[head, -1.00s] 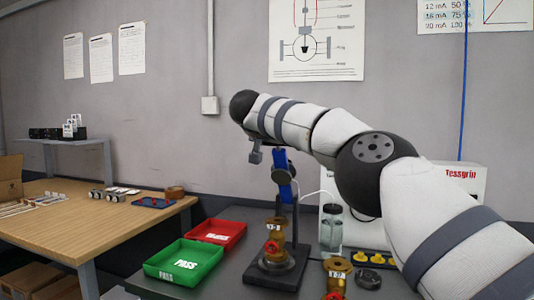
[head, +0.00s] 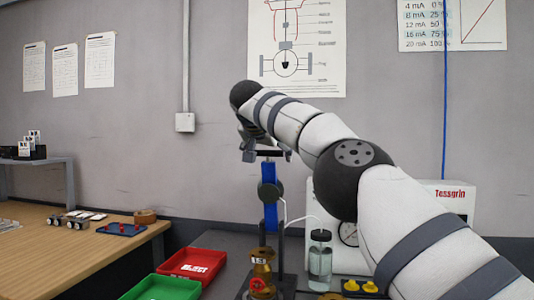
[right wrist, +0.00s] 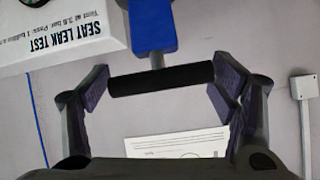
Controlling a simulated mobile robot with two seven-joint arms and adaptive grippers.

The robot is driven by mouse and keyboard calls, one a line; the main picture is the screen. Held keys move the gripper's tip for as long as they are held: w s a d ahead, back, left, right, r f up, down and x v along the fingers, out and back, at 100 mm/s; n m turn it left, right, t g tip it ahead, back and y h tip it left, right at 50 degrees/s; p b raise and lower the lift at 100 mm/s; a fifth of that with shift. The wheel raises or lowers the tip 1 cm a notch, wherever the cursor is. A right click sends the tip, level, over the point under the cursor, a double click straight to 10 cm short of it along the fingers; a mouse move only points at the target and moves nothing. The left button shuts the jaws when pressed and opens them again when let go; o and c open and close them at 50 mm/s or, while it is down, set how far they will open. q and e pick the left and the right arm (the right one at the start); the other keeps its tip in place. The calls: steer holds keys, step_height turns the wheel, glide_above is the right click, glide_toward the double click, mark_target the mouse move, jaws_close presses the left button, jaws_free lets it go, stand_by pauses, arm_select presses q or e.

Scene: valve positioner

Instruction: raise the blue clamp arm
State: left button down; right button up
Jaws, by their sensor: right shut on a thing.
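The blue clamp arm (head: 269,174) stands about upright on its dark stand in the head view, above a brass valve body (head: 262,270). In the right wrist view, its blue end (right wrist: 153,25) carries a black crossbar handle (right wrist: 160,80) on a short metal stem. My right gripper (head: 264,154) is at the top of the clamp arm. In the right wrist view, the right gripper (right wrist: 162,82) has a finger at each end of the black handle and is shut on it. My left gripper is not in view.
A red REJECT tray (head: 193,264) and a green tray (head: 165,289) lie left of the stand. A clear bottle (head: 320,262) and a white test box (head: 450,197) stand to the right. A wooden table (head: 75,250) is further left.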

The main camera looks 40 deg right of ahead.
steer(key=shift+a+f, duration=0.1)
steer(key=shift+f, duration=0.2)
steer(key=o, duration=1.5)
steer(key=shift+w, duration=0.1)
steer(key=shift+r, duration=0.15)
steer(key=shift+r, duration=0.1)
steer(key=v, duration=1.1)
steer(key=shift+s+a+r, duration=0.15)
steer(key=shift+s+a, duration=0.1)
steer(key=shift+s, duration=0.05)
